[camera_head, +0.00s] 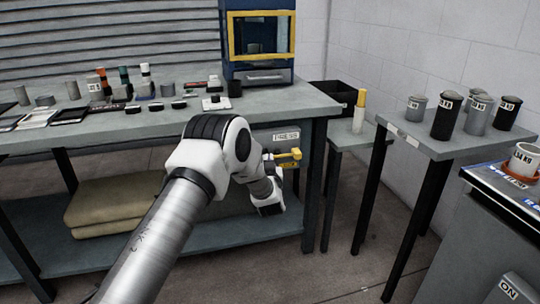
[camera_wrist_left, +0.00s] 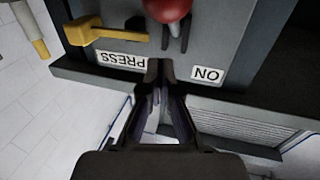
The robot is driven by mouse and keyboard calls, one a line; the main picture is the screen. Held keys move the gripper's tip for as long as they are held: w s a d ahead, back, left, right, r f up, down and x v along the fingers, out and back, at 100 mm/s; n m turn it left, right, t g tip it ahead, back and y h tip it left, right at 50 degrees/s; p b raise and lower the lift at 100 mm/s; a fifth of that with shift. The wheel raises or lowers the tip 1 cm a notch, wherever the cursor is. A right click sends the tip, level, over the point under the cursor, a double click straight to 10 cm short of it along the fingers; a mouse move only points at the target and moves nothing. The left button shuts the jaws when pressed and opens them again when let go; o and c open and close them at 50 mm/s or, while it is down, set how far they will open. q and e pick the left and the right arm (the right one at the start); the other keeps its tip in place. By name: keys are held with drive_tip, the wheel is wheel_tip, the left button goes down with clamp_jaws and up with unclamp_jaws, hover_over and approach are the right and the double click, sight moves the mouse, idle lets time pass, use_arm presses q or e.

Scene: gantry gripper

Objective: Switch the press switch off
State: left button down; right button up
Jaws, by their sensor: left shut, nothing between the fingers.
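The press switch box (camera_head: 287,148) is grey, fixed under the right end of the workbench, with a white PRESS label (camera_head: 287,136). A yellow handle (camera_head: 287,157) sticks out of it. In the left wrist view the box face appears upside down, with the yellow handle (camera_wrist_left: 88,29) at upper left, a red knob (camera_wrist_left: 167,7) at the top edge and an ON label (camera_wrist_left: 207,75) at right. My left gripper (camera_wrist_left: 160,68) is shut and empty, its tips between the PRESS and ON labels, below the red knob. In the head view my left arm hides the red knob. My right gripper is not in view.
The workbench (camera_head: 200,113) carries several small parts and a blue machine with a yellow frame (camera_head: 262,38). A side table (camera_head: 420,142) with several canisters stands at right. Folded tan cloth (camera_head: 115,203) lies on the lower shelf.

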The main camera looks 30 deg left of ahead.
use_arm(q)
drive_tip(key=s+d+r+p, duration=0.1)
drive_tip(key=s+d+p, duration=0.2)
drive_tip(key=s+d, duration=0.3)
drive_tip(key=shift+d+p, duration=0.3)
drive_tip(key=shift+d, duration=0.15)
idle(0.5)
